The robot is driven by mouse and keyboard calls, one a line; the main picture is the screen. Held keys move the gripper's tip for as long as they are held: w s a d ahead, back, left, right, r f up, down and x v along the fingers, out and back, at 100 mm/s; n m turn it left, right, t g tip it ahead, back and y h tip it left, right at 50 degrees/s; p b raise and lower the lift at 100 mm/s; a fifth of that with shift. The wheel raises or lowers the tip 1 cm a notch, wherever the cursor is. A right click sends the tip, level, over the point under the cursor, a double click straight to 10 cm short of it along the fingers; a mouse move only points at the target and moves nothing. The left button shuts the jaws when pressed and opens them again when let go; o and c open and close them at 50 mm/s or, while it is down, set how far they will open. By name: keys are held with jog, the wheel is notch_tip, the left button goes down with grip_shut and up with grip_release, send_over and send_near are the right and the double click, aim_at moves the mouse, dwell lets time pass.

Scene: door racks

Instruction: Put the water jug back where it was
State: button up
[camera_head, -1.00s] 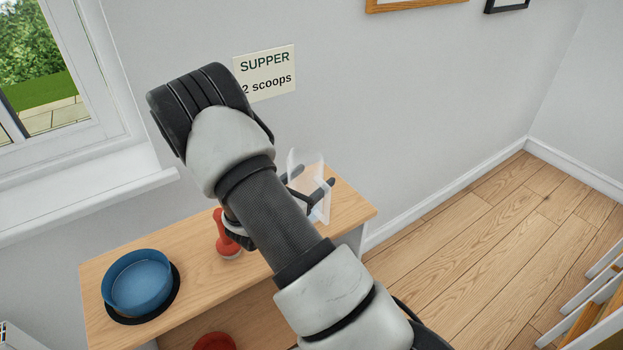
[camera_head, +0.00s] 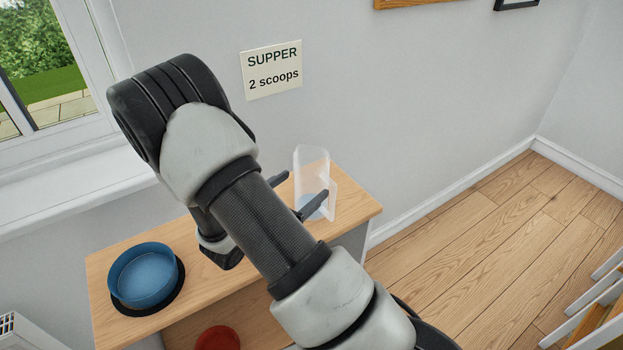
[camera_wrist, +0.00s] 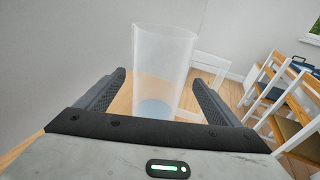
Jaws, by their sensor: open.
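The water jug (camera_head: 312,172) is clear, with a little bluish water at the bottom. It stands upright near the right end of the wooden cabinet top (camera_head: 345,207). In the wrist view the jug (camera_wrist: 163,75) is straight ahead, with its handle to the right. My gripper (camera_head: 304,188) is open, and its two fingers point toward the jug. In the wrist view the gripper (camera_wrist: 160,85) has a finger on either side of the jug's line, with gaps showing. My arm hides part of the cabinet top.
A blue bowl (camera_head: 145,275) sits on a dark round mat (camera_head: 178,290) at the cabinet's left. A red round thing (camera_head: 218,338) is lower down in front. A "SUPPER 2 scoops" sign (camera_head: 271,70) hangs on the wall. White and wood furniture (camera_head: 600,305) stands at right.

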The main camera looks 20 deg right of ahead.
jog(key=shift+v, duration=1.95)
